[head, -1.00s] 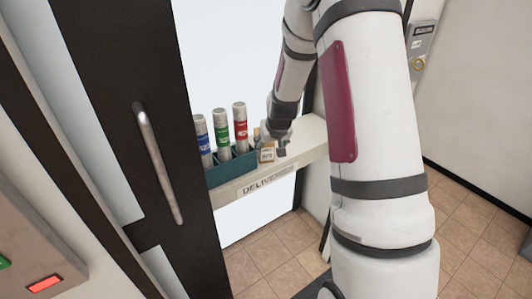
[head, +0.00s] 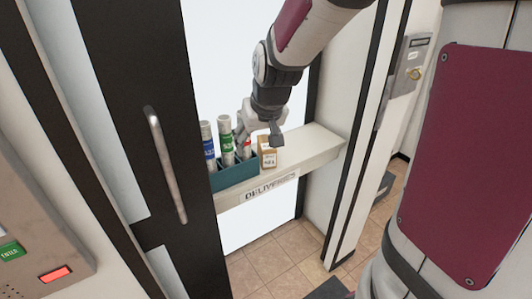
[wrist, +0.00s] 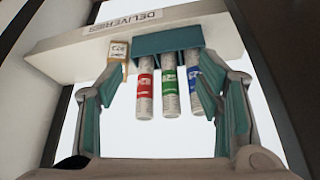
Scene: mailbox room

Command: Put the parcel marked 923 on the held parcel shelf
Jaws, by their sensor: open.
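The parcel, a small brown box (head: 268,155) with a white label, stands on the deliveries shelf (head: 310,150) at the right end of a teal rack. It also shows in the wrist view (wrist: 118,50), upside down; its label appears to read 923 there. My gripper (head: 258,128) is open and empty, just above and beside the parcel, in front of the red tube. In the wrist view my gripper (wrist: 158,80) has its fingers spread around the tubes, with the parcel by the left fingertip. The held parcel shelf is not identifiable in these views.
The teal rack (head: 235,172) holds a blue tube (head: 208,145), a green tube (head: 226,140) and a red tube (wrist: 145,85), close beside the parcel. A dark door with a handle (head: 165,160) stands at left. A keypad panel (head: 30,240) is at lower left.

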